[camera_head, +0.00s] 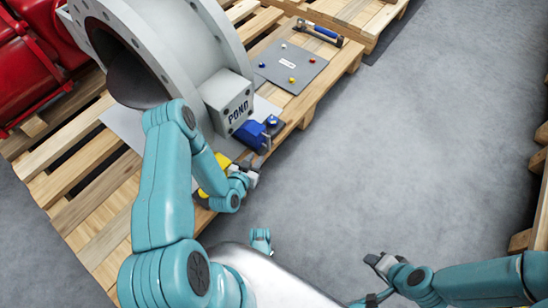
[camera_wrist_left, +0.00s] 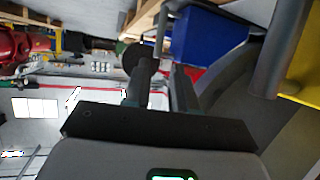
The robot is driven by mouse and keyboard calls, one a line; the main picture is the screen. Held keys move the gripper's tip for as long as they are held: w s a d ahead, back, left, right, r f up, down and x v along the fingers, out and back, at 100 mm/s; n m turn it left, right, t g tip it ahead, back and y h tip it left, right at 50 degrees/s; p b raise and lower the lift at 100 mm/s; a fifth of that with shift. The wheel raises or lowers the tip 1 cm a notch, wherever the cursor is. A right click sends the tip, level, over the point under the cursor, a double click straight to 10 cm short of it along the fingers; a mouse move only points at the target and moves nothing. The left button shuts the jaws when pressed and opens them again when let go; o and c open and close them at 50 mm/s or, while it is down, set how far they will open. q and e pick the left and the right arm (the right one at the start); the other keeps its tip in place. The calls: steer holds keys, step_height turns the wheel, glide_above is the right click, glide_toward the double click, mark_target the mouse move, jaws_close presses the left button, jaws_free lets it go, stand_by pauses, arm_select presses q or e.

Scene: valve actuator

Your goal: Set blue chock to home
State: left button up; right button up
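The blue chock (camera_head: 251,136) sits beside the grey POND block on the flanged valve body, at the pallet's edge. A small blue knob (camera_head: 272,121) is at its right end. My left gripper (camera_head: 257,161) is just below the chock in the head view. In the left wrist view a blue block (camera_wrist_left: 205,38) lies right of the fingers (camera_wrist_left: 160,75), not between them. These fingers stand apart with a gap and nothing held. My right gripper (camera_head: 378,260) is over the grey floor, far from the chock; its finger gap is too small to judge.
A yellow part (camera_head: 213,174) lies beside my left forearm, near the gripper. The grey POND block (camera_head: 229,101) and valve flange (camera_head: 165,40) stand behind. A grey plate (camera_head: 291,68) with coloured knobs and a blue-handled tool (camera_head: 320,32) lie farther back.

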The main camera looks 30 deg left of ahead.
arm_select(q)
steer(key=s+d+r+g+h+p, duration=0.2)
steer(key=d+r+p, duration=0.3)
steer(key=r+p, duration=0.2)
steer(key=s+d+r+g+h+p, duration=0.2)
steer(key=d+r+p, duration=0.4)
steer(key=r+p, duration=0.2)
steer(key=shift+s+g, duration=0.25)
steer(key=shift+g, duration=0.15)
